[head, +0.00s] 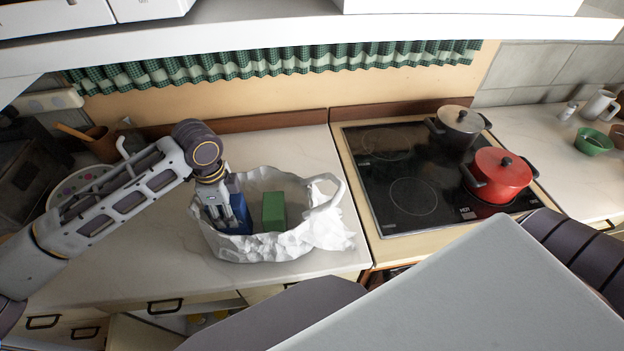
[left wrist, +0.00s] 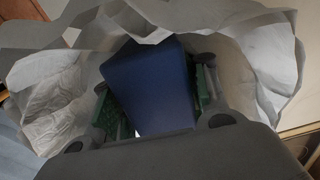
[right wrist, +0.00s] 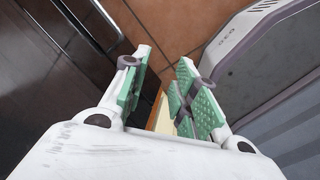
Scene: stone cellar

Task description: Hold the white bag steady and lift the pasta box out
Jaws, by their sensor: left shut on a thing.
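The white bag (head: 270,247) stands open on the counter left of the stove, its crumpled rim and a handle loop at its right. Inside are a blue box (head: 240,213) and a green box (head: 274,211); no label is readable, so I cannot tell which holds pasta. My left gripper (head: 226,213) reaches down into the bag, shut on the blue box. In the left wrist view the blue box (left wrist: 152,88) sits between the green finger pads, with the white bag (left wrist: 255,45) around it. My right gripper (right wrist: 160,92) is open and empty, low above the tiled floor, away from the bag.
A black stove (head: 400,185) stands right of the bag with a red pot (head: 498,175) and a grey pot (head: 459,125). A shelf (head: 300,40) overhangs the counter. A bowl (head: 85,186) is behind my left arm. Counter (head: 100,275) in front and left is bare.

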